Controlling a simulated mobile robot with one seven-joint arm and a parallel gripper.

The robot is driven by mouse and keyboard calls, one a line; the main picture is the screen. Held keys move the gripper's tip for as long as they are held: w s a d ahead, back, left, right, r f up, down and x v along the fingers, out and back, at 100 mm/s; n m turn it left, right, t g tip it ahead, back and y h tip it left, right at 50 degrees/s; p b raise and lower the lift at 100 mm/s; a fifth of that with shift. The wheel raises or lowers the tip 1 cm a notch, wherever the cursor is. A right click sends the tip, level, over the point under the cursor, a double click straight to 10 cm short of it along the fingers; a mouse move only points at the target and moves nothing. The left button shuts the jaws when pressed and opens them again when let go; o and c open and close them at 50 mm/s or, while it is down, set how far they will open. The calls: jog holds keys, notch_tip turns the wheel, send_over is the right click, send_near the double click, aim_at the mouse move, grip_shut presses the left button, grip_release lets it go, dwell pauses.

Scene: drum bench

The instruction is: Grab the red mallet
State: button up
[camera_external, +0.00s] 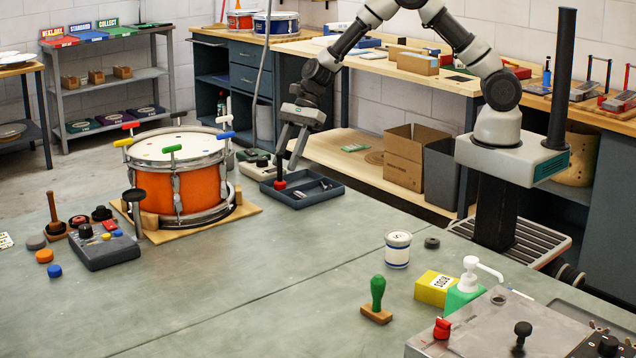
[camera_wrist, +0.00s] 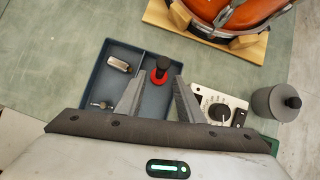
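A small red piece with a black upper part (camera_wrist: 161,68), possibly the red mallet, stands in the right compartment of a dark blue-grey tray (camera_wrist: 152,108). In the external view its red part (camera_external: 280,185) shows inside the tray (camera_external: 305,201) beside the drum. My gripper (camera_wrist: 160,80) points down over the tray, its two fingers apart and nothing between them. The red piece appears just beyond the fingertips, roughly centred between them in the wrist view. In the external view my gripper (camera_external: 286,168) is above the tray; the exact height gap is unclear.
The orange drum (camera_external: 172,178), with coloured T-shaped pieces around its rim, stands left of the tray. A metal piece (camera_wrist: 119,65) lies in the tray's left compartment. A device with a black knob (camera_wrist: 219,112) and a grey lidded pot (camera_wrist: 276,103) stand close right.

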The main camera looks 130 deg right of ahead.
aim_at(280, 181)
jog(key=shift+x, duration=2.7)
jog(key=c, duration=0.8)
